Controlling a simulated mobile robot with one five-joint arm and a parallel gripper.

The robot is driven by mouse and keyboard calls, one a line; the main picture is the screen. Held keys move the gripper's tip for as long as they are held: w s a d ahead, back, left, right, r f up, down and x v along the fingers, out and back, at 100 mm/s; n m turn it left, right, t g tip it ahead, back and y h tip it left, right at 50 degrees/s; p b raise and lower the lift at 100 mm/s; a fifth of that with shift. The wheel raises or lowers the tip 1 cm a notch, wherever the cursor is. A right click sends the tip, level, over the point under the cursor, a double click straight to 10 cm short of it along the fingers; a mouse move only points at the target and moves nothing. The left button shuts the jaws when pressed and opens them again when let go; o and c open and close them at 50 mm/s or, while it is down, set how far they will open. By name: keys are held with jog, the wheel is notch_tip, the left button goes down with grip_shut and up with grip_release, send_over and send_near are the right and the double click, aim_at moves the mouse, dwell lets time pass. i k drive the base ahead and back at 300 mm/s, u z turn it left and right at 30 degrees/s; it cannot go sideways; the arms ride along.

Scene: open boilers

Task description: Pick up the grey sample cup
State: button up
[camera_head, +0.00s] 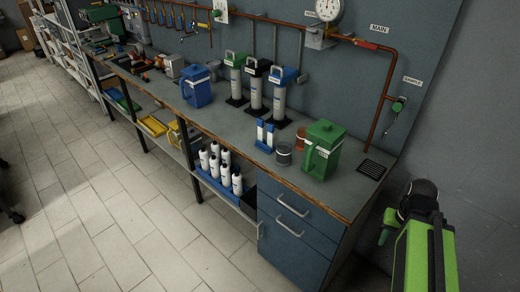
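A small dark grey cup (284,154) with a pale band stands upright on the grey worktop, near its front edge. It is between a blue-and-white pair of bottles on its left and a green lidded jug on its right. My green arm is at the lower right, beyond the right end of the bench and well apart from the cup. A small green and black part at its end (387,226) may be my gripper; its fingers cannot be made out.
The green jug (322,150) stands close to the cup, with an orange-brown cup (301,139) behind. The blue-and-white bottles (265,136) are at left. A drain grate (372,169) and sample pipe (384,100) are at the right end. Bare worktop (225,121) lies further left.

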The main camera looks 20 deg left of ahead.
aim_at(284, 152)
jog(key=u, duration=0.6)
jog(key=k, duration=0.2)
jog(key=u, duration=0.3)
